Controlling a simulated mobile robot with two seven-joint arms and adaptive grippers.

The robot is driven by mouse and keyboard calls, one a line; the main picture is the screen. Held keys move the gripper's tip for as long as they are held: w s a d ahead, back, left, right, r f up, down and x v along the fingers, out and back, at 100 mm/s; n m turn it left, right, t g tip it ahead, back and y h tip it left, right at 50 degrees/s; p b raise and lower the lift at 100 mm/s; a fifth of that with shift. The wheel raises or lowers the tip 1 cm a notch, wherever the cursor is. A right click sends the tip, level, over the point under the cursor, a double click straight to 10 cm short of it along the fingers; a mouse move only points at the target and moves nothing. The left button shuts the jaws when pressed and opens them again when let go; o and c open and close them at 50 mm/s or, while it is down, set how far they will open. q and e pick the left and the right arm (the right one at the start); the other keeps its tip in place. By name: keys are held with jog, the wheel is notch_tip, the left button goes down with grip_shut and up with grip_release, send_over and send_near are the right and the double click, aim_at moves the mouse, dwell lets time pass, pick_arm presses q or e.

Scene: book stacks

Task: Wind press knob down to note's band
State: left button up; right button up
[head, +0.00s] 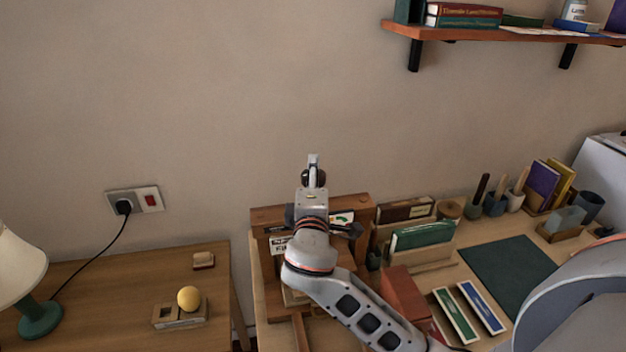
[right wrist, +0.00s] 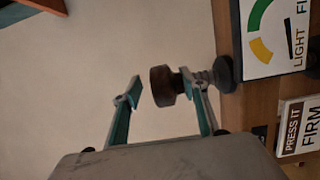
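My right gripper (right wrist: 168,88) is open around the dark brown press knob (right wrist: 162,86), with a finger on either side. I cannot tell if the right finger touches the knob or its spindle. In the head view my right gripper (head: 313,165) is above the wooden press (head: 266,216), and my arm hides much of it. The dial card (right wrist: 264,42) has yellow and green bands, a dark needle and the word LIGHT; its far part is cut off. The note (right wrist: 300,127) reads "PRESS IT FIRM". My left gripper is not in view.
File holders with a green folder (head: 422,235) stand right of the press. A red box (head: 402,292) is close to my right forearm. A dark mat (head: 512,277) lies further right. A side table (head: 110,285) with a lamp stands left. A shelf (head: 480,33) hangs above right.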

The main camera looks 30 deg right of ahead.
jog(key=shift+r, duration=0.1)
jog(key=shift+s, duration=0.1)
jog(key=v, duration=1.2)
dwell(0.4)
